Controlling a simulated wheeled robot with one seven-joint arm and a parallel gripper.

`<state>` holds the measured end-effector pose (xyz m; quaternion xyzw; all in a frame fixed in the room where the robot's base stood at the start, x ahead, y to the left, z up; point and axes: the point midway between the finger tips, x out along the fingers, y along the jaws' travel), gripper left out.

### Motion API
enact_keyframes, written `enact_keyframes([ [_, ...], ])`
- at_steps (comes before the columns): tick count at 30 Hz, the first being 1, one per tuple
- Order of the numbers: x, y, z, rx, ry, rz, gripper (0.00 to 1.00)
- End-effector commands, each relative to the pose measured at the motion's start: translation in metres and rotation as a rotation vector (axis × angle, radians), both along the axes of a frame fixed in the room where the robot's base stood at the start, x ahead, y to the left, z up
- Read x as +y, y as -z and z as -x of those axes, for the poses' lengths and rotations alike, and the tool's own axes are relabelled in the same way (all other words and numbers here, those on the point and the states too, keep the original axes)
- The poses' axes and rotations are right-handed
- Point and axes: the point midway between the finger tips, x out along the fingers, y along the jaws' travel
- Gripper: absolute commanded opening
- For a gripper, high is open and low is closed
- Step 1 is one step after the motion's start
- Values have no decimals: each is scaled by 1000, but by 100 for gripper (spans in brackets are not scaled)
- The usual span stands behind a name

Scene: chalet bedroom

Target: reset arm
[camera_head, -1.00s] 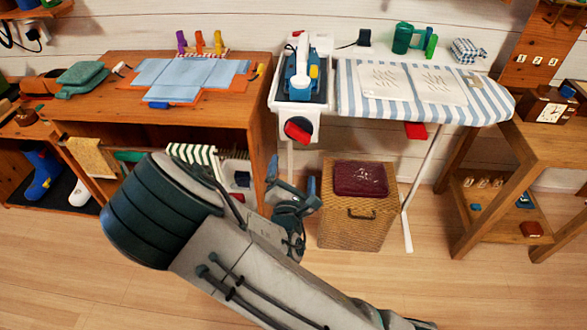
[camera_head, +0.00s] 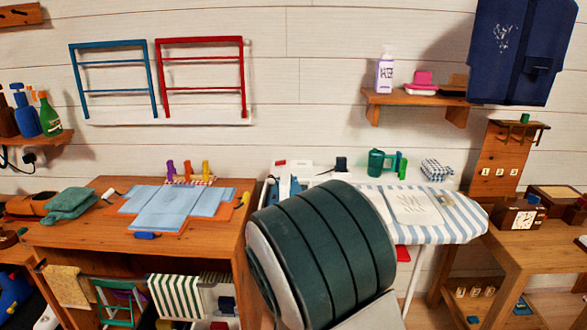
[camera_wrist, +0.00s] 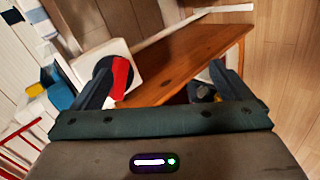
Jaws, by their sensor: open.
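My gripper (camera_wrist: 160,92) shows in the wrist view with its two dark fingers spread wide apart and nothing between them. Past the fingers lie the side of a wooden cabinet (camera_wrist: 190,60) and a white device with a black and red knob (camera_wrist: 121,78). The cabinet side appears a little way off, not touched. In the head view a thick, dark green, ribbed part of my arm fills the lower middle, and the gripper itself is hidden there.
A wooden desk (camera_head: 75,238) with folded blue cloth (camera_head: 175,207) stands left. A striped ironing board (camera_head: 460,212) and a wooden table (camera_head: 540,250) stand right. My arm covers part of the board. Red and blue wall racks (camera_head: 201,40) and a small shelf (camera_head: 400,98) hang above.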

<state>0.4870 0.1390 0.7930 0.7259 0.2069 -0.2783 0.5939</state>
Motion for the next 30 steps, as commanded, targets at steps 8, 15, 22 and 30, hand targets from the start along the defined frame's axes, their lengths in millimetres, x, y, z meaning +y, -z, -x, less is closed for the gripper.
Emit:
enact_keyframes([
  [8, -24, -72, 31, 255, 281, -454, 98],
  [15, -59, -139, 77, 424, 551, -675, 98],
  [22, -104, -196, 138, 498, 875, -756, 98],
  [30, -136, -226, 187, 491, 1146, -757, 98],
])
